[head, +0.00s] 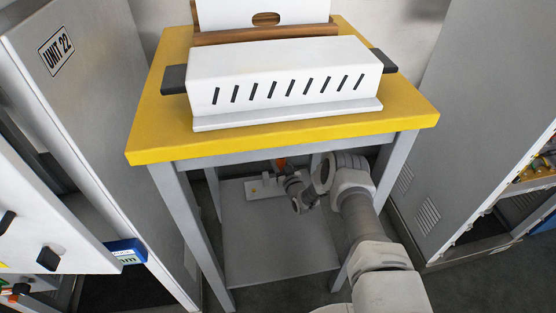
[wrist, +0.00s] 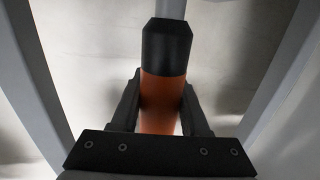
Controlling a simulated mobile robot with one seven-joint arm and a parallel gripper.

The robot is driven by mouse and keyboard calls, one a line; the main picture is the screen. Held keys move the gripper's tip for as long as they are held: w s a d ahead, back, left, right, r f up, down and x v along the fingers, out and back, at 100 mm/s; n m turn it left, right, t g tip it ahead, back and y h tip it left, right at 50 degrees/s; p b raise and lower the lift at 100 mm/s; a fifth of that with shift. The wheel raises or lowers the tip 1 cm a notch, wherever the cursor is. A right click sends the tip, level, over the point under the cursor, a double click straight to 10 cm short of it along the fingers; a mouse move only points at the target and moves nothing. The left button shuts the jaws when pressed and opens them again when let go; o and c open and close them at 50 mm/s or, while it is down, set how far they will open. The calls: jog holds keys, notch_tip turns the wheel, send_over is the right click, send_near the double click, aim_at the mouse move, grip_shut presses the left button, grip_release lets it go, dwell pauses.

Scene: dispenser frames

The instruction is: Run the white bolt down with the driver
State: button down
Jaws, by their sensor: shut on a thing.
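In the wrist view, the driver (wrist: 166,58) is an orange cylinder with a black end. My gripper (wrist: 161,98) is shut on its orange part, one finger on each side. In the head view, my arm reaches under the yellow table, and a bit of the orange driver (head: 280,164) shows above my gripper (head: 285,174). A small white plate (head: 254,192) lies on the lower shelf just left of my gripper, with small pegs or bolts on it. Which of these is the white bolt is too small to tell. The driver's tip is hidden.
The yellow tabletop (head: 150,145) hangs over my arm, and its grey legs (head: 188,225) stand on both sides. The grey lower shelf (head: 275,250) is mostly bare. A white slotted box (head: 285,75) sits on top. Grey cabinets (head: 85,130) flank the table.

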jog(key=shift+f, duration=1.1)
dwell(1.9)
jog(key=shift+r, duration=0.15)
notch_tip(320, 180, up, 5)
jog(key=p, duration=0.3)
dwell(0.5)
dwell(0.3)
